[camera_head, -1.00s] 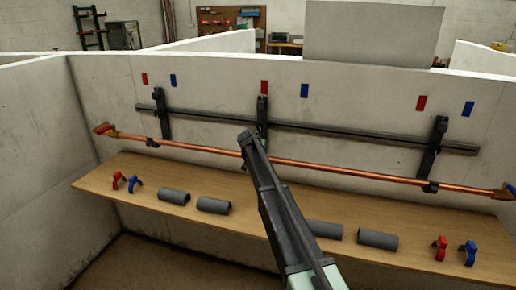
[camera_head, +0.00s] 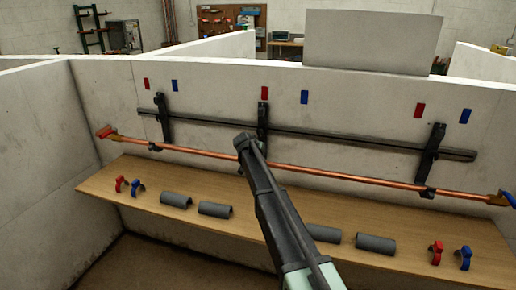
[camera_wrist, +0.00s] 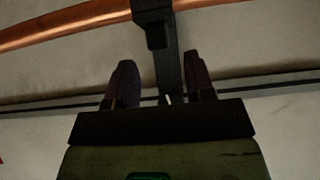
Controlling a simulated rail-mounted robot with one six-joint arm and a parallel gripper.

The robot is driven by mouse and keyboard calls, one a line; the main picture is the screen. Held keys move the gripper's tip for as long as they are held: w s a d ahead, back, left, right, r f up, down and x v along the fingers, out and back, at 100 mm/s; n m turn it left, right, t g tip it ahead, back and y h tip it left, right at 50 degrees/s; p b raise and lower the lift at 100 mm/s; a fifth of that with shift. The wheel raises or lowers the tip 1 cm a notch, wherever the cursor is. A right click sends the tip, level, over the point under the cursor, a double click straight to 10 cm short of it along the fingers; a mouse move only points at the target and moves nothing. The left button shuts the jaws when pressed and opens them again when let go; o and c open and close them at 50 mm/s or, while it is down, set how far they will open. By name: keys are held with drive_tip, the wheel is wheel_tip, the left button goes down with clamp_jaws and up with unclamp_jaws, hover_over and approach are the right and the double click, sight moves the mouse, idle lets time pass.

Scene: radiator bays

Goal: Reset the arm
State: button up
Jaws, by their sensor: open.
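My gripper (camera_wrist: 163,88) shows in the wrist view with its two dark fingers apart and nothing between them. Beyond the fingers, the copper pipe (camera_wrist: 60,25) crosses the top of that view, with a dark bracket (camera_wrist: 168,50) hanging at it. In the head view my arm reaches up from the bottom centre toward the middle of the copper pipe (camera_head: 340,174). The arm's far end hides part of the pipe and the middle bracket (camera_head: 263,120). I cannot tell from the head view how far the gripper is from the pipe.
A wooden shelf (camera_head: 270,222) runs below the pipe. Grey pipe sleeves (camera_head: 214,209) lie on it, with red clips (camera_head: 436,252) and blue clips (camera_head: 463,257) at both ends. A dark rail (camera_head: 330,136) crosses the wall behind. Partition walls (camera_head: 30,150) stand at the sides.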

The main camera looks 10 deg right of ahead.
drive_tip(key=p+v, duration=0.1)
drive_tip(key=v, duration=0.3)
drive_tip(key=shift+s+a+r+p, duration=0.1)
drive_tip(key=shift+s+r+p, duration=0.1)
drive_tip(key=shift+p, duration=0.1)
drive_tip(key=s+f+n+g+y, duration=0.2)
drive_tip(key=s+f+g, duration=0.1)
drive_tip(key=s, duration=2.1)
drive_tip(key=s+f+n+g+y, duration=0.2)
drive_tip(key=s+g, duration=0.4)
drive_tip(key=s, duration=1.8)
drive_tip(key=shift+d+f+n+y, duration=0.25)
drive_tip(key=shift+f+n+y, duration=0.15)
drive_tip(key=shift+f+n, duration=0.35)
drive_tip(key=shift+r, duration=0.1)
